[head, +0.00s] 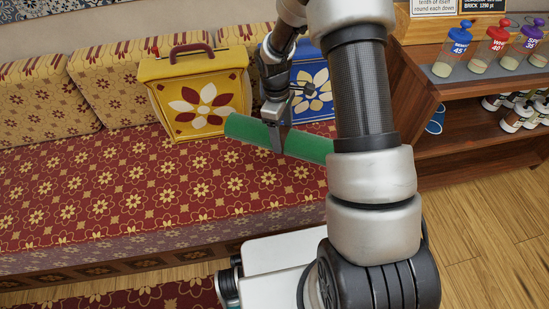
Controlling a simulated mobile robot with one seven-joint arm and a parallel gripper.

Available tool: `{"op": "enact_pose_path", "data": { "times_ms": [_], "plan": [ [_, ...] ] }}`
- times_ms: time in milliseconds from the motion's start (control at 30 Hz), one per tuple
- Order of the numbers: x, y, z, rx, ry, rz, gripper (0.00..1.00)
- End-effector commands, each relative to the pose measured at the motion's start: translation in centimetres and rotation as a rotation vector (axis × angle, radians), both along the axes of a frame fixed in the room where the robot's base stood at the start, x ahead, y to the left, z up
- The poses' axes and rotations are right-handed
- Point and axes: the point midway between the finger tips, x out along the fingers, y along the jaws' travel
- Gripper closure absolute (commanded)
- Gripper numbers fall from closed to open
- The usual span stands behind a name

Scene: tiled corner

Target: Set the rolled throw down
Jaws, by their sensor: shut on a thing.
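The rolled throw (250,131) is a green cylinder lying crosswise in the picture, in front of the bags at the back of the red patterned bench (110,205). My gripper (277,140) comes down on it from above and is shut around its middle. The right end of the throw runs behind my own arm and is partly hidden. I cannot tell whether the throw touches the seat or is held a little above it.
A yellow box bag (187,123) with a handle and a blue flowered one (318,103) stand behind the throw. Cushions (45,108) line the back. The seat to the left is clear. A wooden shelf (480,143) with bottles stands at the right.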

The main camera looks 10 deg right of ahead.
Motion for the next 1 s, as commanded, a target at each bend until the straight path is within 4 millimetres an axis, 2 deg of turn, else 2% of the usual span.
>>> {"op": "enact_pose_path", "data": {
  "times_ms": [33,200,400,500,733,900,1000],
  "plan": [
    [0.0,0.3,-1.9,0.000,0.001,0.053,0.75],
    [0.0,0.8,-4.7,-0.001,-0.001,0.156,0.75],
    [0.0,0.9,-8.4,0.000,-0.001,0.165,0.75],
    [0.0,0.9,-9.7,-0.001,-0.002,0.163,0.75],
    [0.1,0.9,-11.4,-0.002,-0.003,0.163,0.75],
    [0.0,0.9,-13.8,-0.002,-0.002,0.162,0.75],
    [0.1,0.9,-14.2,-0.002,-0.003,0.163,0.75]
  ]
}}
